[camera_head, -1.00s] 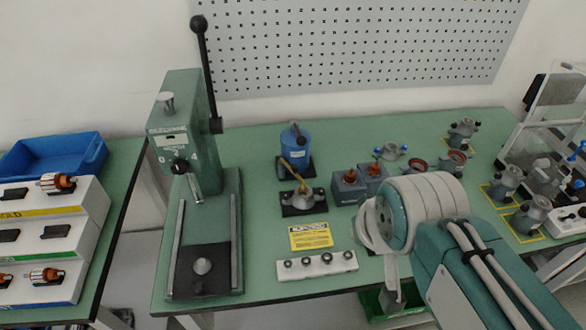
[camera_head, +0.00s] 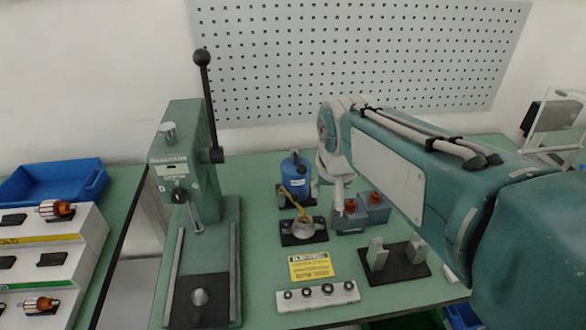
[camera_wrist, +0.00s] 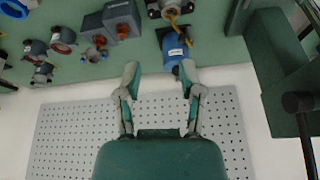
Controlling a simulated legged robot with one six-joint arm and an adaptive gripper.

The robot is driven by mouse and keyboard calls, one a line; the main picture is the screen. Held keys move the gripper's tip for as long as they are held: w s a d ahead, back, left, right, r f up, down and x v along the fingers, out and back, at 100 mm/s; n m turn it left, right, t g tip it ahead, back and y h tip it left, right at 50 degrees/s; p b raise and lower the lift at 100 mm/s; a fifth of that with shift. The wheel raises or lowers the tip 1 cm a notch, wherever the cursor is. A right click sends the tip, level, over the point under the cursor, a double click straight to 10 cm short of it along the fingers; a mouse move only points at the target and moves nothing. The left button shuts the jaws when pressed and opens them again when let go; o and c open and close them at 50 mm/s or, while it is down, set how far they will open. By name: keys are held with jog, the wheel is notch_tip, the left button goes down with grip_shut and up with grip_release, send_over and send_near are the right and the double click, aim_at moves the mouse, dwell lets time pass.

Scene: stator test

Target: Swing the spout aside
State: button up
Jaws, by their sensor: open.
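A blue canister (camera_head: 295,176) stands on a dark base at the middle back of the green bench. Its thin brass-yellow spout (camera_head: 296,204) reaches forward over a grey metal fitting (camera_head: 303,229) on a black plate. The canister also shows in the wrist view (camera_wrist: 174,48), with the spout (camera_wrist: 171,19) above it in that picture. My gripper (camera_wrist: 159,75) is open and empty. Its right finger appears close to the canister in the wrist view; I cannot tell whether they touch. In the head view, my gripper (camera_head: 337,188) is just right of the canister, partly covered by my arm.
A green press (camera_head: 192,165) with a tall black lever stands left of the canister. Grey boxes (camera_head: 348,220) stand to its right. A yellow label (camera_head: 311,266) and a white block (camera_head: 318,297) lie in front. A pegboard (camera_head: 360,60) is behind.

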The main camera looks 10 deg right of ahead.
jog(key=w+a+f, duration=0.2)
jog(key=w+f, duration=0.1)
jog(key=w, duration=0.6)
jog(key=m+g, duration=0.1)
send_near(295, 195)
jog(key=f, duration=0.1)
jog(key=w+f, duration=0.1)
jog(key=f, duration=0.1)
jog(key=shift+w+a+f+h, duration=0.15)
jog(key=shift+w+f+h, duration=0.1)
jog(key=shift+h, duration=0.05)
jog(key=shift+f, duration=0.2)
jog(key=shift+x, duration=2.05)
jog(key=shift+f, duration=0.1)
jog(key=shift+c, duration=1)
